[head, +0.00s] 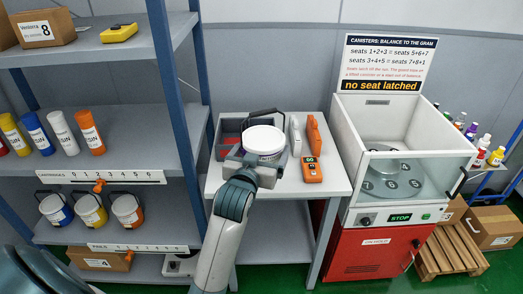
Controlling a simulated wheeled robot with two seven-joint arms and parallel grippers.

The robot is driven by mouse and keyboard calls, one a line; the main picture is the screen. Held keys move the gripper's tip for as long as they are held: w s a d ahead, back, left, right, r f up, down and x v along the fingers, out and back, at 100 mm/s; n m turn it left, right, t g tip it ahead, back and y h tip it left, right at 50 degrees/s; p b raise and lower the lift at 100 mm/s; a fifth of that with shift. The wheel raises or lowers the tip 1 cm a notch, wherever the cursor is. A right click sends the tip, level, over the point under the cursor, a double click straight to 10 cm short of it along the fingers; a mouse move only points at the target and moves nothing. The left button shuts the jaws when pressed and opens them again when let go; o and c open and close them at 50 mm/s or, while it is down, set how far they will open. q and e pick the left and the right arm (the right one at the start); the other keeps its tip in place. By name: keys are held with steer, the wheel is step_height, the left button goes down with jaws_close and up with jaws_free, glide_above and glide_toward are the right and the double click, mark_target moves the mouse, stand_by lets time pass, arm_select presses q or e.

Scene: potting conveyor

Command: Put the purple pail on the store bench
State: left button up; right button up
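A pail with a white lid (265,140) and a dark handle is upright at the white-topped bench (222,185) in the middle of the head view. No label marks any surface as the store bench. Only part of my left arm shows at the bottom left; its gripper is out of view.
An orange handheld meter (312,169) and an orange-and-grey upright tool (314,134) are on the bench's right. A shelf (110,185) holds blue, yellow and orange pails. A balance cabinet (347,140) stands right.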

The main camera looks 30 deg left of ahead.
arm_select(q)
steer(key=w+a+f+p, duration=0.2)
steer(key=w+a+f, duration=0.4)
steer(key=a, duration=0.3)
steer(key=shift+w+a+f, duration=0.15)
steer(key=shift+w, duration=0.05)
steer(key=shift+f+p, duration=0.5)
steer(key=shift+f, duration=1.5)
steer(key=shift+f, duration=0.15)
steer(key=o, duration=1.6)
steer(key=shift+s+f, duration=0.1)
steer(key=shift+o, duration=0.2)
